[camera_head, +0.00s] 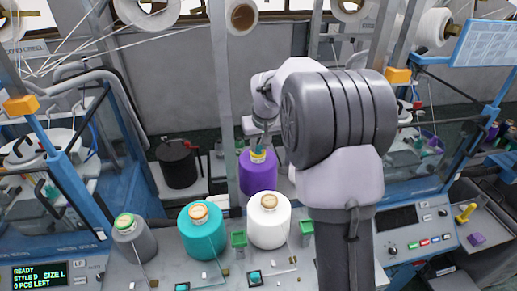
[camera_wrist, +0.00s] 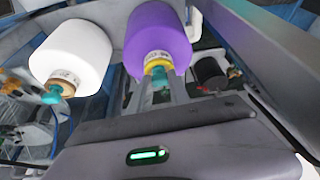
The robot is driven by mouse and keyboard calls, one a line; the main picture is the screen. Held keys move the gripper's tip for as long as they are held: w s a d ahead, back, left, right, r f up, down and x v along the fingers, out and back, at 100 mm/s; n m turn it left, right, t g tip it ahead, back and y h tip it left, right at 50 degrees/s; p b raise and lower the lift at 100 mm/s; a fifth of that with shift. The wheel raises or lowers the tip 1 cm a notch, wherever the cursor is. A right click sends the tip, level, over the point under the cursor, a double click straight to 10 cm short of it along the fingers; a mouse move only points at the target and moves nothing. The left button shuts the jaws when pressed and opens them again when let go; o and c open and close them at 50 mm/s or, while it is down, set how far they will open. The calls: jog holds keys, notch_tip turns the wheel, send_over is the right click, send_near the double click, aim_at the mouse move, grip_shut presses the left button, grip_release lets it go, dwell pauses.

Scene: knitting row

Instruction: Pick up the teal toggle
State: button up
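A small teal toggle (camera_wrist: 160,80) shows in the wrist view below the yellow core of the purple yarn cone (camera_wrist: 158,35), between the grey fingers of my gripper (camera_wrist: 160,88). The picture is too small to tell whether the fingers touch it. In the head view my gripper (camera_head: 259,145) points down at the top of the purple cone (camera_head: 259,177), with a bit of teal at its tip. Another small teal piece (camera_wrist: 52,95) shows at the core of a white cone (camera_wrist: 72,55) in the wrist view. My arm hides part of the area right of the purple cone.
A teal cone (camera_head: 201,235), a white cone (camera_head: 269,225) and a grey cone (camera_head: 133,240) stand nearer in the head view. A black cylinder (camera_head: 177,165) stands left of the purple cone. A grey post (camera_head: 223,100) rises close to my gripper. Machines flank both sides.

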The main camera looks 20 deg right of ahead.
aim_at(259, 147)
grip_shut()
jog(key=shift+w+r, duration=0.15)
jog(key=shift+r, duration=0.4)
notch_tip(259, 147, up, 2)
jog(key=shift+r+b, duration=0.2)
jog(key=shift+b, duration=0.15)
jog(key=s+a+b, duration=0.2)
jog(key=s+a, duration=0.2)
jog(key=s, duration=0.3)
jog(key=s+a+r+b, duration=0.1)
jog(key=s+a+b, duration=0.1)
jog(key=s+a, duration=0.2)
jog(key=s, duration=0.3)
jog(key=shift+r, duration=0.2)
